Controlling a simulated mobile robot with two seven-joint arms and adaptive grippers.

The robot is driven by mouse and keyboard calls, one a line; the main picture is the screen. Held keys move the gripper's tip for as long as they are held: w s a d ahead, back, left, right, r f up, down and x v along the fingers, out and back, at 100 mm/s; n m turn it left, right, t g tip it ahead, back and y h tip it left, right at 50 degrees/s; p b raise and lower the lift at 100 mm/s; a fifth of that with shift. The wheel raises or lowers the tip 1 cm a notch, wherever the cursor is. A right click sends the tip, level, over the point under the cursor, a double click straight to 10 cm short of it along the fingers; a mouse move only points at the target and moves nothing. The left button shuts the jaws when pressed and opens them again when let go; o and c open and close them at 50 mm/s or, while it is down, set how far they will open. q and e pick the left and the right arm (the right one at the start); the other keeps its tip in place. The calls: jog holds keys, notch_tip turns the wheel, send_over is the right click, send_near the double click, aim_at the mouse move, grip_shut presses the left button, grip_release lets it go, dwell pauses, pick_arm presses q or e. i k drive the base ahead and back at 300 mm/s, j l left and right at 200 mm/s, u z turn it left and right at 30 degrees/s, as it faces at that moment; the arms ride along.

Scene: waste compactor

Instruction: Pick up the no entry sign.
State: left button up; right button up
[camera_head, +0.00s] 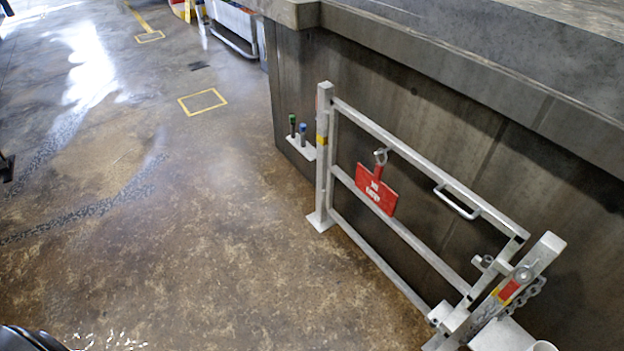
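The no entry sign (376,193) is a red plate with white lettering too small to read. It hangs from a metal hook or ring (380,157) near the upper rail of a grey metal gate (405,238). The sign tilts slightly and lies over the gate's middle rail. Neither of my grippers can be made out in the head view, and nothing is touching the sign.
The gate stands between a post (324,150) and a latch post with a chain (530,287), in front of a concrete wall (440,150). Two small bottle-like items (297,130) stand beyond the post. The floor (170,240) left of the gate is clear.

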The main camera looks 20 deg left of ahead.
aim_at(372, 185)
jog(key=i+j+z, duration=0.15)
jog(key=j+z, duration=0.25)
jog(key=i+j+z, duration=0.1)
jog(key=z, duration=0.3)
jog(key=j+z, duration=0.85)
